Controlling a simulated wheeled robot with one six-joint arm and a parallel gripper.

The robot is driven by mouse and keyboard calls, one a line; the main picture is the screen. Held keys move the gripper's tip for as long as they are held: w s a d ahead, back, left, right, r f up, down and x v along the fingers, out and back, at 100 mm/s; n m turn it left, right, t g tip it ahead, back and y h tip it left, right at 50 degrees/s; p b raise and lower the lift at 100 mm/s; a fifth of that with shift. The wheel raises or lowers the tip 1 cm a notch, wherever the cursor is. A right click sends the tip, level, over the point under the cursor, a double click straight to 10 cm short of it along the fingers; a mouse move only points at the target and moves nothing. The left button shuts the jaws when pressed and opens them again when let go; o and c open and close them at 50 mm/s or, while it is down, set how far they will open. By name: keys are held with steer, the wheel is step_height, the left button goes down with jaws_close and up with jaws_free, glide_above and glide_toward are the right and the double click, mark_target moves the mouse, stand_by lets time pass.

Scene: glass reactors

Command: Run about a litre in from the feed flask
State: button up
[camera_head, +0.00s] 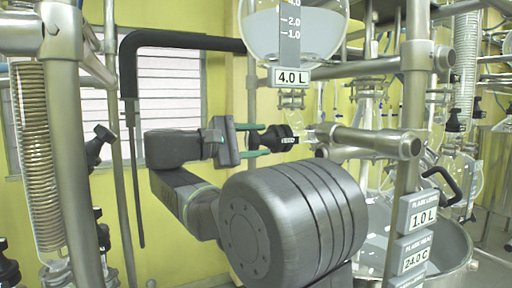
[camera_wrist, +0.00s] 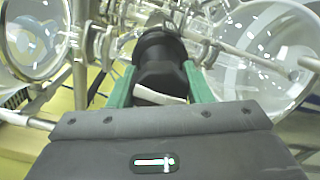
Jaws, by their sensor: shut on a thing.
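The feed flask (camera_head: 262,30) is a round glass vessel at the top of the head view, with pale liquid in it. A scale strip (camera_head: 290,35) marked 2.0 and 1.0 runs down its front, and a plate (camera_head: 291,76) below reads 4.0 L. Under its outlet is a black valve knob (camera_head: 285,139), which also shows in the wrist view (camera_wrist: 160,62). My gripper (camera_head: 263,139) is shut on this knob, its green fingers on either side. In the wrist view the gripper (camera_wrist: 160,82) points straight at the knob. Any flow below the valve cannot be made out.
A flask level display (camera_head: 424,219) reads 1.0 L; a heat display (camera_head: 411,258) below reads 24.0 C. A metal bath (camera_head: 462,262) stands at lower right. Steel posts (camera_head: 75,150) and a coiled condenser (camera_head: 38,150) stand left. A steel crossbar (camera_head: 365,140) lies close right of the knob.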

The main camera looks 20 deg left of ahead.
steer(key=shift+f+m+b, duration=0.1)
steer(key=shift+m+b, duration=0.25)
steer(key=shift+m, duration=0.45)
steer(key=o, duration=1)
steer(key=b+v, duration=0.3)
steer(key=v, duration=1)
steer(key=shift+s+a+b, duration=0.25)
steer(key=shift+a+b, duration=0.05)
steer(key=shift+b, duration=0.1)
